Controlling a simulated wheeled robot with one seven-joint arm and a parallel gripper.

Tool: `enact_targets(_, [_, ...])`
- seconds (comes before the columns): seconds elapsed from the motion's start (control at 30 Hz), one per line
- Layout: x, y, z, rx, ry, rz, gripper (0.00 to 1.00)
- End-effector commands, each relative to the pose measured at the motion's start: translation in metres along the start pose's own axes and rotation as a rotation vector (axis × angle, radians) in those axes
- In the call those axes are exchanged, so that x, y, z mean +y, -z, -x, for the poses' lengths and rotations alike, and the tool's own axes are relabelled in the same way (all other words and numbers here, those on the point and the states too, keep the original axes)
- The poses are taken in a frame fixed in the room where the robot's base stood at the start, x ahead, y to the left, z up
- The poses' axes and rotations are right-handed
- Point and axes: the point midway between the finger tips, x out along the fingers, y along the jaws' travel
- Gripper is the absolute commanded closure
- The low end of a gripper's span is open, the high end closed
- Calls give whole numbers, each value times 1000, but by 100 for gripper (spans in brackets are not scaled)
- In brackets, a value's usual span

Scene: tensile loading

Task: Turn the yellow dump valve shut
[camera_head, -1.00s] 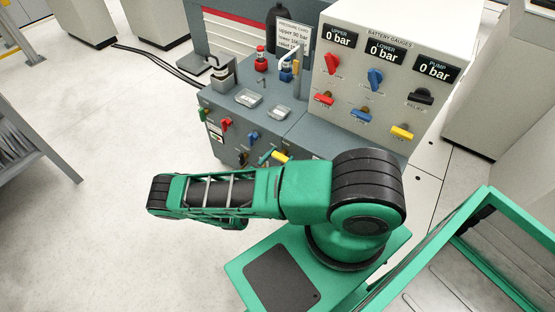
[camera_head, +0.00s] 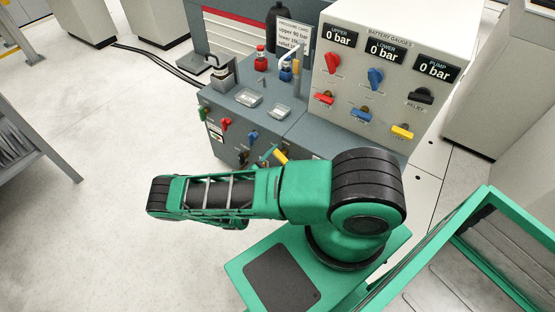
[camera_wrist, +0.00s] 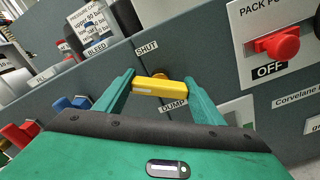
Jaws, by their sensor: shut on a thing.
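The yellow dump valve handle (camera_wrist: 160,87) sits on the dark grey cabinet front in the wrist view, with a "SHUT" label above it and a "DUMP" label just below. My gripper (camera_wrist: 160,82) has its two green fingers at either end of the handle and is shut on it. The handle looks nearly level across the wrist picture. In the head view, a small part of the yellow handle (camera_head: 281,156) shows slanted behind my arm, with a green fingertip (camera_head: 268,154) at its left. The valve's stem is mostly hidden.
A red knob (camera_wrist: 276,45) over an "OFF" label is to the right in the wrist view. Blue (camera_wrist: 72,103) and red (camera_wrist: 20,134) valve handles are to the left. The gauge panel (camera_head: 395,85) stands above, with all three displays at 0 bar.

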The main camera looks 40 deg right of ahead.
Motion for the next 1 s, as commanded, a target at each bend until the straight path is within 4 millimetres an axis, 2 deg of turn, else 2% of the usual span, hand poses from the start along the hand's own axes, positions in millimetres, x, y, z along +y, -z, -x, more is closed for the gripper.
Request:
enact_targets(0.03, [-6,-4,-3,-12,9,-32,60])
enact_targets(0.7, [-12,-2,-1,-12,11,-657,60])
enact_targets(1.0, [-13,0,0,-11,12,-868,60])
